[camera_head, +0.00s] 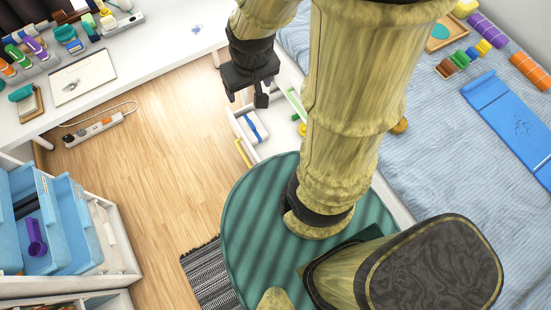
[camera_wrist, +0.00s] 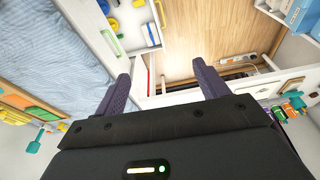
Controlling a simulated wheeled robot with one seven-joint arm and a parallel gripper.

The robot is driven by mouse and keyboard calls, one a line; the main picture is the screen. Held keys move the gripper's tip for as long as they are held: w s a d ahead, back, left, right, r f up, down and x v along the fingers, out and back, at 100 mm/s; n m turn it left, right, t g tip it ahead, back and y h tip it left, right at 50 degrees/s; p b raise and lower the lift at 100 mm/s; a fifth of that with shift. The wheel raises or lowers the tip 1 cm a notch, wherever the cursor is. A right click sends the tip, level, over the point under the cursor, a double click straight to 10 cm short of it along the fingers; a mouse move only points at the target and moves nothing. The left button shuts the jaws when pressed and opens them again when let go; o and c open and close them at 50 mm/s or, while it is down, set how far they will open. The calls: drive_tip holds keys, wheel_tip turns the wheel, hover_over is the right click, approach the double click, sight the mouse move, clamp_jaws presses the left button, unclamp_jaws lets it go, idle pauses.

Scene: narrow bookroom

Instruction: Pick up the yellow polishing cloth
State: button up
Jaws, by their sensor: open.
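My gripper (camera_head: 249,92) hangs above the open white drawer (camera_head: 283,150) in the head view. Its two dark fingers are apart and nothing is between them in the wrist view (camera_wrist: 161,76). I cannot identify the yellow polishing cloth with certainty. A small yellow item (camera_head: 302,129) shows in the drawer area beside my arm, which hides part of that area. In the wrist view a small yellow item (camera_wrist: 138,3) lies inside a drawer at the top edge, too small to tell what it is.
The drawer fronts have a yellow handle (camera_head: 243,153) and a green handle (camera_head: 297,104). A blue-and-white item (camera_head: 254,127) lies in the drawer. A bed (camera_head: 440,140) stands right, a white desk (camera_head: 155,30) upper left, blue bins (camera_head: 75,225) lower left.

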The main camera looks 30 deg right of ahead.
drive_tip(key=o, duration=0.5)
drive_tip(key=b+x, duration=0.2)
drive_tip(key=x, duration=0.2)
drive_tip(key=d+b+x, duration=0.1)
drive_tip(key=b+x, duration=0.2)
drive_tip(key=x, duration=0.1)
drive_tip(key=d+b+x, duration=0.1)
drive_tip(key=b+x, duration=0.2)
drive_tip(key=x, duration=0.1)
drive_tip(key=shift+w+f, duration=0.25)
drive_tip(key=shift+w, duration=0.25)
drive_tip(key=g+b, duration=0.1)
drive_tip(key=b, duration=3.3)
hover_over(274, 161)
drive_tip(key=s, duration=0.2)
drive_tip(key=f, duration=5.8)
drive_tip(key=shift+d+f, duration=0.25)
drive_tip(key=shift+f, duration=0.15)
drive_tip(key=f+b, duration=0.2)
drive_tip(key=f, duration=0.2)
drive_tip(key=w+f+b, duration=0.1)
drive_tip(key=f+b, duration=0.1)
drive_tip(key=f, duration=0.2)
drive_tip(key=f+b, duration=0.2)
drive_tip(key=f, duration=0.2)
drive_tip(key=shift+w+f+b, duration=0.1)
drive_tip(key=shift+w+b, duration=0.15)
drive_tip(key=shift+b, duration=0.15)
drive_tip(key=shift+s, duration=0.1)
